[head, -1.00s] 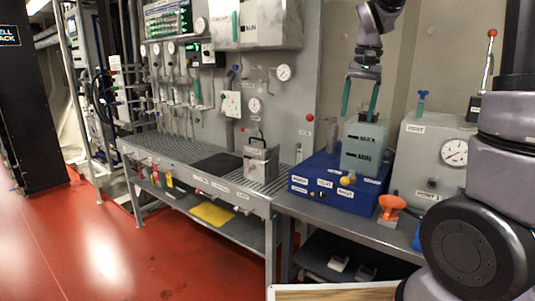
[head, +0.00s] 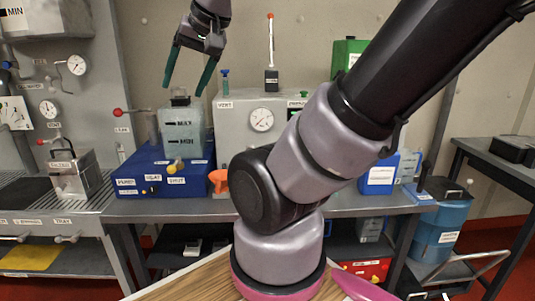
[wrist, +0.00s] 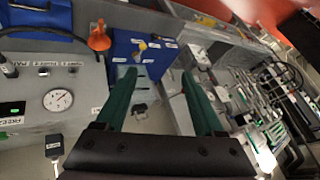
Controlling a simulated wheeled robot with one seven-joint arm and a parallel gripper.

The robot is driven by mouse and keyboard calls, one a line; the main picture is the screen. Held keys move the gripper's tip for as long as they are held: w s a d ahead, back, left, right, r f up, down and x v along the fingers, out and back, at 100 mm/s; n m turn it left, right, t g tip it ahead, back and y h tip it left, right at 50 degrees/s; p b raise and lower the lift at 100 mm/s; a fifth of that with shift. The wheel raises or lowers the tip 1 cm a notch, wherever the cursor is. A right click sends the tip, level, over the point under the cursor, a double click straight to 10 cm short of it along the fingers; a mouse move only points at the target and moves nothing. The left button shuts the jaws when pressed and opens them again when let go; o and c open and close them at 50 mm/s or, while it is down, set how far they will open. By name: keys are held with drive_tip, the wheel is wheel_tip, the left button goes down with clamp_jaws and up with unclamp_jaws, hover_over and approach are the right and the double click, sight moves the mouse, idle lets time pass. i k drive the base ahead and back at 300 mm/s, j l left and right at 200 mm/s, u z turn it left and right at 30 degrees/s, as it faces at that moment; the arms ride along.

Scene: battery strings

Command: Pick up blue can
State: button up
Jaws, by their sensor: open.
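A blue jug-like can (head: 379,177) with a white label stands on the bench right of my arm in the head view. A blue can with a strap-like handle shows at the top left of the wrist view (wrist: 35,20), probably the same one. A larger blue drum (head: 450,215) stands lower at the right, so I cannot be sure which is meant. My gripper (head: 185,88) is open and empty, its green fingers pointing down just above a translucent MAX/MIN container (head: 184,135). The fingers also show open in the wrist view (wrist: 160,75). The blue can is well right of them.
The container stands on a blue box (head: 150,180) with labels. An orange funnel (head: 219,182) and a grey gauge box (head: 240,125) stand between my gripper and the blue can. A green box (head: 347,55) is behind. My arm crosses the view and hides part of the bench.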

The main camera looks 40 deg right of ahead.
sight(380, 179)
drive_tip(key=z, duration=2.15)
drive_tip(key=i+l+u, duration=0.1)
drive_tip(key=l+u, duration=0.35)
drive_tip(key=i+l+u, duration=0.1)
drive_tip(key=l+u, duration=0.15)
drive_tip(key=u, duration=0.2)
